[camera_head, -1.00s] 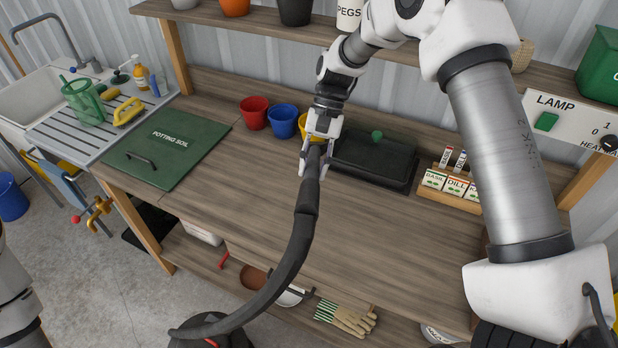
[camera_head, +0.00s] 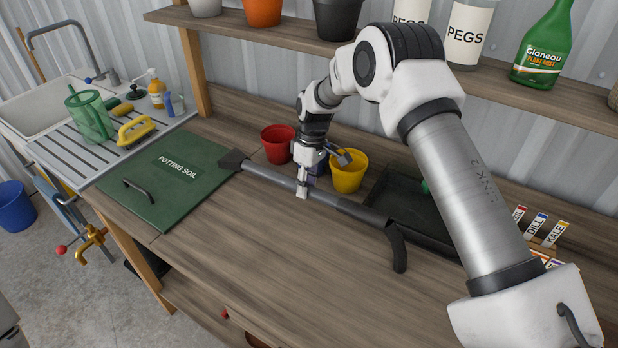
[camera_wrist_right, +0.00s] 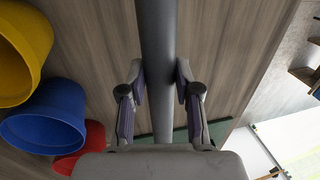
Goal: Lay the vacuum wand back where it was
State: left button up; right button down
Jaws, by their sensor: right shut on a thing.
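The vacuum wand (camera_head: 345,207) is a long dark grey tube lying crosswise over the bench top. Its flat nozzle (camera_head: 233,160) is at the edge of the green potting soil lid (camera_head: 165,178). Its curved black end (camera_head: 398,250) is at the right, in front of the black tray. My right gripper (camera_head: 302,188) is shut on the middle of the tube. The right wrist view shows the tube (camera_wrist_right: 157,35) between both fingers (camera_wrist_right: 158,75). I cannot tell whether the tube touches the bench. My left gripper is not in view.
Red (camera_head: 277,143), blue and yellow (camera_head: 348,171) pots stand right behind the wand; the blue one (camera_wrist_right: 45,115) is mostly hidden in the head view. A black tray (camera_head: 410,205) and seed labels (camera_head: 540,228) are to the right. The front bench top (camera_head: 250,245) is clear.

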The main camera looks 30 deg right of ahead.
jog(key=shift+s, duration=0.15)
jog(key=shift+s+f, duration=0.1)
jog(key=shift+f, duration=0.05)
jog(key=b, duration=0.5)
send_over(306, 219)
jog(key=f, duration=0.6)
jog(key=shift+d+f, duration=0.25)
jog(key=shift+d, duration=0.05)
jog(key=shift+f+b, duration=0.3)
jog(key=shift+f, duration=0.25)
jog(key=shift+f+b, duration=0.3)
jog(key=shift+f, duration=0.3)
jog(key=c, duration=0.7)
grip_release()
jog(key=shift+r, duration=0.1)
jog(key=shift+c, duration=0.2)
notch_tip(306, 219, up, 12)
jog(key=w+d, duration=0.1)
jog(key=d, duration=0.1)
jog(key=shift+w, duration=0.15)
